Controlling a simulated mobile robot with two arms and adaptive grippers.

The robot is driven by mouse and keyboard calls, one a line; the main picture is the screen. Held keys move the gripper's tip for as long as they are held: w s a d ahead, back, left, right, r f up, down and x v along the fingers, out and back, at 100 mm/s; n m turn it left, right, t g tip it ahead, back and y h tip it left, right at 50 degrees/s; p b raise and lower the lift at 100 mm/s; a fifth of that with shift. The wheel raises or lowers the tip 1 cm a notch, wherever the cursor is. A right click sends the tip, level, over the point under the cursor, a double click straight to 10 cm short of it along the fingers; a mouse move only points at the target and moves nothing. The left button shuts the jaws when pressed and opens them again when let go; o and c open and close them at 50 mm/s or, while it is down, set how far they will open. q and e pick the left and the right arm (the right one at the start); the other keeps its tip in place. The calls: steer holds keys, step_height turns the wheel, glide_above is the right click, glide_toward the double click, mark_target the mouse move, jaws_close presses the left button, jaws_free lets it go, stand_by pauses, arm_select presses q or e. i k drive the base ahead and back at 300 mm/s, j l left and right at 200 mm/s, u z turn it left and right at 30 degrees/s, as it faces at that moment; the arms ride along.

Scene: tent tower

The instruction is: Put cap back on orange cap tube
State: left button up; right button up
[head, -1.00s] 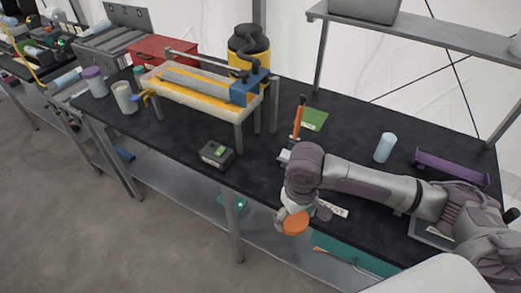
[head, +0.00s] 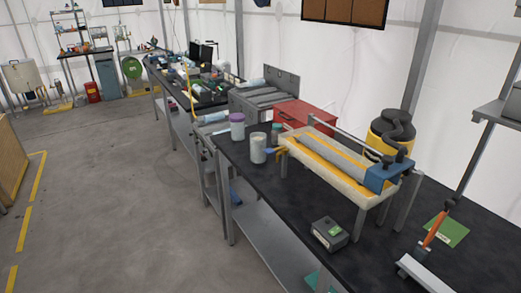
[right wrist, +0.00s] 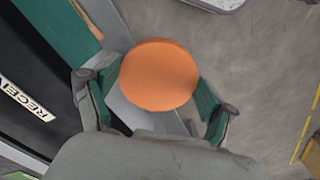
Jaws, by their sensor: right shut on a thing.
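An orange cap (right wrist: 159,75), a flat round disc, is between the fingers of my right gripper (right wrist: 157,92) in the right wrist view. The gripper is shut on it, and the cap is seen face-on. Whether anything is under the cap is hidden. In the head view a pale tube (head: 259,149) stands upright on the dark bench near its front edge and shows no coloured cap. A pale tube with a purple cap (head: 237,126) stands just left of it. Neither of my grippers shows in the head view.
A trough on legs (head: 335,165) with a blue end block stands right of the tubes. A small dark box (head: 331,233) sits at the front edge of the bench (head: 285,205). A red case (head: 303,114) and a yellow-black drum (head: 390,132) stand behind. Open grey floor (head: 130,190) lies left.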

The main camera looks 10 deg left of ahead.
mark_target(258, 155)
steer(key=i+j+z, duration=0.1)
steer(key=j, duration=0.3)
steer(key=i+j+z, duration=0.15)
steer(key=i+j, duration=0.15)
steer(key=i+j+z, duration=0.1)
steer(key=j, duration=0.4)
steer(key=i+j+z, duration=0.15)
steer(key=j, duration=0.3)
steer(key=i+j+z, duration=0.1)
steer(key=i+j, duration=0.15)
steer(key=j, duration=0.2)
steer(key=i+j+z, duration=0.1)
steer(key=j, duration=0.35)
steer(key=i+j+z, duration=0.15)
steer(key=j, duration=0.3)
steer(key=j+z, duration=0.1)
steer(key=j, duration=0.35)
steer(key=i, duration=0.05)
